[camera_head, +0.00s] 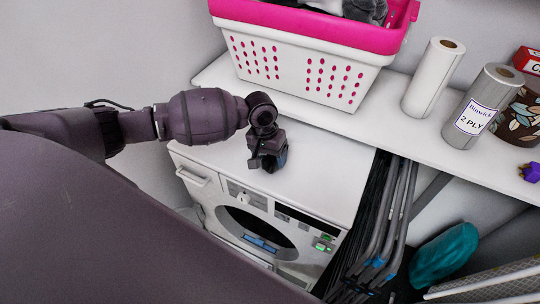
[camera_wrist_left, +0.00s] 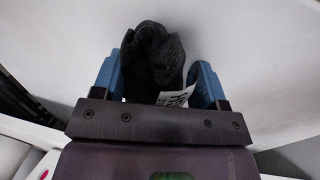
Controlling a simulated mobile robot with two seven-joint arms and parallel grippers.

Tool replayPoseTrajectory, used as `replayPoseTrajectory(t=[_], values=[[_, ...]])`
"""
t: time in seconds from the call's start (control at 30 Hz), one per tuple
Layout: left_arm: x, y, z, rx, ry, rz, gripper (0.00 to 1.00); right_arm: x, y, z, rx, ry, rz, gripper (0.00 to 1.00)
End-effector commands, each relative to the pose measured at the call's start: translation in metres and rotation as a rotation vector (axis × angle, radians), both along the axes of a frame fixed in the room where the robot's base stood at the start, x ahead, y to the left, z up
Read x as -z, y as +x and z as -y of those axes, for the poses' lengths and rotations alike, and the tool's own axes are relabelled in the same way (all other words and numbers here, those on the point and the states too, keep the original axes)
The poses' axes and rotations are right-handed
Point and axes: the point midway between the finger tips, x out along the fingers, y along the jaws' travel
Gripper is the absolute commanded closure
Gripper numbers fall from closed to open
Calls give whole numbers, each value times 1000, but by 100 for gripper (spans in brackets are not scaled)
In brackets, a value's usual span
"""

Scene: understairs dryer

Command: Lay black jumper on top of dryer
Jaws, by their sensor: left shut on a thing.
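The white dryer (camera_head: 318,188) stands below the shelf in the head view, its flat top largely bare. My left gripper (camera_head: 270,163) is over the left part of the dryer top, near its front edge. In the left wrist view, my left gripper (camera_wrist_left: 155,80) is shut on the black jumper (camera_wrist_left: 153,58), a bunched dark cloth with a white label, between its blue fingers. In the head view, the jumper is mostly hidden by the gripper. I cannot tell whether it touches the dryer top. My right gripper is not in view.
A shelf (camera_head: 300,112) runs above and behind the dryer. It holds a pink-and-white basket (camera_head: 300,65), a paper roll (camera_head: 432,80), a grey 2-ply roll (camera_head: 483,105) and a patterned pot (camera_head: 515,118). Poles (camera_head: 392,215) and a teal bag (camera_head: 443,255) stand right of the dryer.

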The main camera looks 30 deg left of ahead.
Motion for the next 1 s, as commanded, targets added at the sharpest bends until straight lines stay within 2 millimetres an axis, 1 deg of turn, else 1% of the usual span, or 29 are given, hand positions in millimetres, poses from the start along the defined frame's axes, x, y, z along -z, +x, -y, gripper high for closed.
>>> replayPoseTrajectory(t=[0.13, 0.17, 0.3, 0.57, 0.67, 0.77, 0.87, 1.0], values=[[2, 0, 0, 0, -1, 0, 61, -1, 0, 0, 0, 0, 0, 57], [2, 0, 0, 0, 0, 0, 29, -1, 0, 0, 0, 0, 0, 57], [2, 0, 0, 0, 0, 0, 8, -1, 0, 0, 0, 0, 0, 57], [2, 0, 0, 0, 0, 0, 8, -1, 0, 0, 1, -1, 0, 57], [-2, 0, 0, 0, 0, 1, 8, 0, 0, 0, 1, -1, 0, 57], [-12, 1, -2, 0, -1, 2, 8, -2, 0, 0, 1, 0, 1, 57], [-28, 0, -5, 0, 0, 3, 8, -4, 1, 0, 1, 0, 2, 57], [-56, 0, -9, 0, 0, 4, 8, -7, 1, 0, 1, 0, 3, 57]])
